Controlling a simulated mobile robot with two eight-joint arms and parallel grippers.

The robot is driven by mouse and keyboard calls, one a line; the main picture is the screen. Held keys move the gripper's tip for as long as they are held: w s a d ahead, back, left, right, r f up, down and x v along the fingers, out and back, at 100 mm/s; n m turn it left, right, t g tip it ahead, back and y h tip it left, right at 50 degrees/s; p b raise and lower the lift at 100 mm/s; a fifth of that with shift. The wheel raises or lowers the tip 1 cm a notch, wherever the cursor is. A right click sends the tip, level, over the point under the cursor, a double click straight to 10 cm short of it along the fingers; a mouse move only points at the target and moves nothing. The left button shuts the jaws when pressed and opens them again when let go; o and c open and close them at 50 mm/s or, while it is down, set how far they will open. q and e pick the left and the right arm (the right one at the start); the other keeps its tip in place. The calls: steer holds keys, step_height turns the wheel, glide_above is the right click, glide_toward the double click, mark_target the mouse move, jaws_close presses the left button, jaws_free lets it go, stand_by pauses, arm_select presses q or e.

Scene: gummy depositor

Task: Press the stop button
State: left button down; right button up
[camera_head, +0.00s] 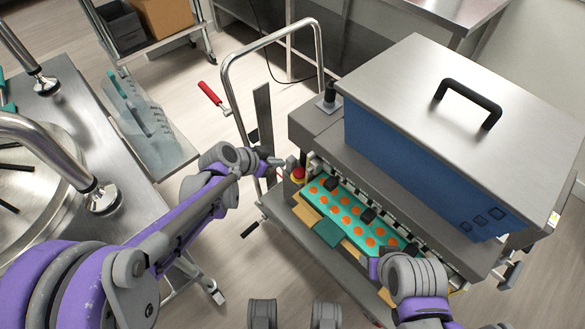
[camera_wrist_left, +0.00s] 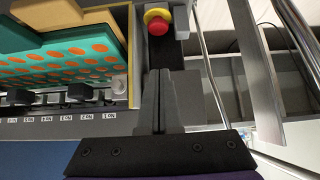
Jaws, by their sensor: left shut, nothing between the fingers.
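The stop button (camera_head: 298,174) is a red mushroom head on a yellow base at the left end of the depositor machine. It also shows in the left wrist view (camera_wrist_left: 158,27), at the top, straight beyond my fingertips. My left gripper (camera_head: 279,161) is shut and empty, beside the button and slightly up and left of it in the head view. In the left wrist view its fingers (camera_wrist_left: 163,74) lie together, with a visible gap to the button. My right gripper (camera_head: 380,263) is at the machine's front right, near the tray; its fingers are too unclear to read.
The depositor (camera_head: 450,110) has a steel cover with a black handle. A teal tray (camera_head: 330,232) with orange gummies lies under its nozzles. A bent metal rail (camera_head: 229,85) with a red handle (camera_head: 210,93) stands behind my left gripper. A steel table (camera_head: 75,110) is at left.

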arm_select(q)
steer(key=b, duration=0.3)
glide_above(302, 170)
steer(key=s+a, duration=0.2)
step_height(302, 170, down, 8)
steer(key=shift+r, duration=0.15)
step_height(302, 170, down, 2)
steer(key=shift+a+f, duration=0.15)
steer(key=shift+f, duration=0.5)
